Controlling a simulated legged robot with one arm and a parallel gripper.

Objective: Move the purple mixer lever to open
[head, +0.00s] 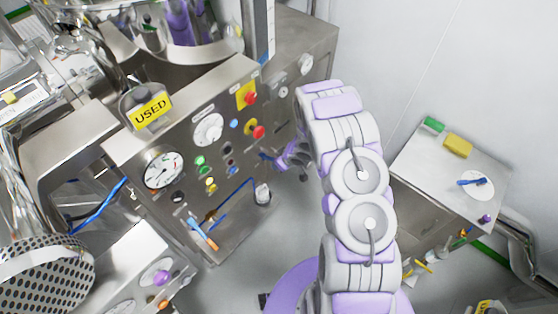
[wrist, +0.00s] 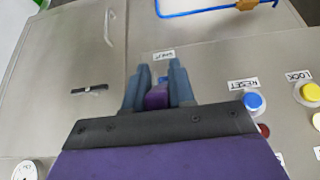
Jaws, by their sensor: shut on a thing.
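The purple mixer lever (wrist: 157,98) shows as a small purple piece between my fingers in the wrist view, against the grey metal panel. My gripper (wrist: 159,74) has its two blue-grey fingers closed on both sides of it. A small white label sits on the panel just beyond the fingertips; I cannot read it surely. In the head view my gripper (head: 271,159) reaches the right part of the steel control panel. The lever cannot be made out there, and its angle is not clear in either view.
The control panel (head: 225,130) carries gauges, coloured buttons and red knobs left of my gripper. In the wrist view a blue RESET button (wrist: 254,102) and a yellow LOCK button (wrist: 308,93) lie to the right. A steel cabinet (head: 425,175) stands right of my arm.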

